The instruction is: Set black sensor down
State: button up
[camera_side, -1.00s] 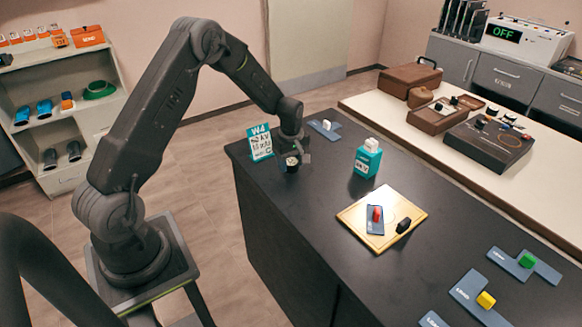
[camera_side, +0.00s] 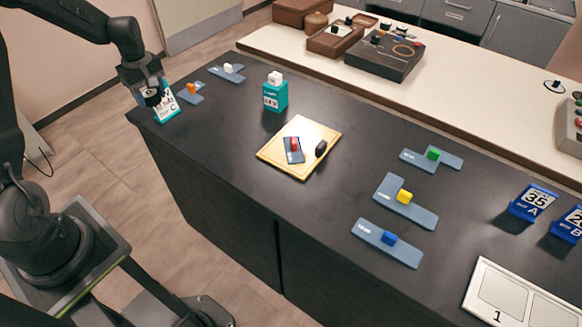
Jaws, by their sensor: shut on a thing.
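My gripper (camera_side: 150,92) is at the upper left of the side view, at the far left end of the dark table (camera_side: 225,125). It points down and is shut on a small black round thing with a pale face (camera_side: 152,97), which I take for the black sensor; the fingers partly hide it. It overlaps the left part of the teal-edged card (camera_side: 167,104) in the picture. I cannot tell whether it touches the card or the table.
Grey plates with coloured pieces, blue number stands (camera_side: 532,203) and a white tray (camera_side: 485,290) lie farther right. The near middle is clear.

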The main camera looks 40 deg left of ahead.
jog(key=w+d+m, duration=0.5)
jog(key=w+d, duration=0.2)
jog(key=d, duration=0.6)
jog(key=m, duration=1)
send_over(332, 200)
jog(key=f, duration=0.6)
jog(key=shift+a+f, duration=0.15)
jog(key=shift+a, duration=0.25)
jog(key=shift+d+f, duration=0.3)
jog(key=shift+d, duration=0.1)
jog(key=shift+f, duration=1.95)
jog(key=shift+f, duration=0.1)
jog(key=o, duration=1)
jog(key=shift+c, duration=0.2)
